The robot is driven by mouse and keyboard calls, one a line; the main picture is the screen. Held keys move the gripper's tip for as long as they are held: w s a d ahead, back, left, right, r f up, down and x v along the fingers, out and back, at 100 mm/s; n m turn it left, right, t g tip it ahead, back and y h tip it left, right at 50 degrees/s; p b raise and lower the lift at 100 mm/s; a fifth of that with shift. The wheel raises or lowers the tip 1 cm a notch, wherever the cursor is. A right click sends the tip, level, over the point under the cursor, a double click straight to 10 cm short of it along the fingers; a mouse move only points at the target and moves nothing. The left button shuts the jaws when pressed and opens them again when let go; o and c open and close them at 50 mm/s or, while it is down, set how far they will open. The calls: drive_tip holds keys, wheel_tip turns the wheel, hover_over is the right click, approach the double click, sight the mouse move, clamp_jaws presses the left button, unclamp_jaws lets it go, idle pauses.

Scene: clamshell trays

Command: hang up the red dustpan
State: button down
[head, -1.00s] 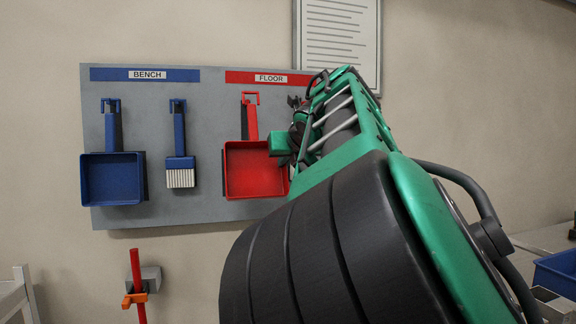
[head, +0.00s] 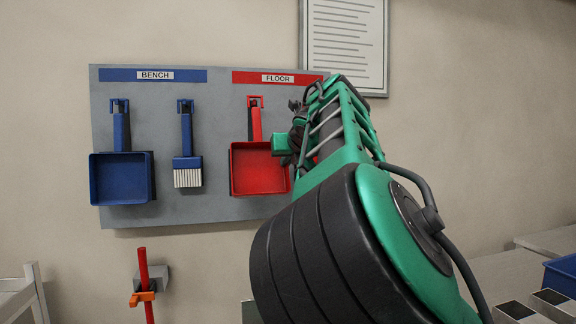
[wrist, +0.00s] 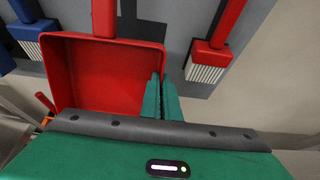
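The red dustpan (head: 259,172) is flat against the grey board under the red FLOOR label, pan down. Its handle (head: 255,123) reaches up to the hook, and its top loop appears to be at the hook. In the wrist view the pan (wrist: 100,75) fills the left and middle. My gripper (wrist: 161,80) has its two green fingers close together at the pan's right side wall, one on each side, and looks shut on it.
A blue dustpan (head: 121,178) and blue brush (head: 187,160) hang under BENCH. A red brush (wrist: 210,58) hangs right of the red pan, mostly hidden by my arm in the head view. A red pole in an orange clip (head: 144,285) is below the board (head: 215,207).

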sight(285, 168)
drive_tip(key=shift+w+a+f, duration=0.1)
drive_tip(key=shift+w+a, duration=0.1)
drive_tip(key=shift+w, duration=0.7)
drive_tip(key=shift+w+a+f, duration=0.15)
drive_tip(key=shift+w+f, duration=0.25)
drive_tip(key=shift+w, duration=0.05)
drive_tip(key=shift+a+f, duration=0.1)
drive_tip(key=shift+f, duration=0.15)
drive_tip(key=c, duration=1.9)
unclamp_jaws()
drive_tip(key=shift+w, duration=0.1)
drive_tip(key=shift+c, duration=0.2)
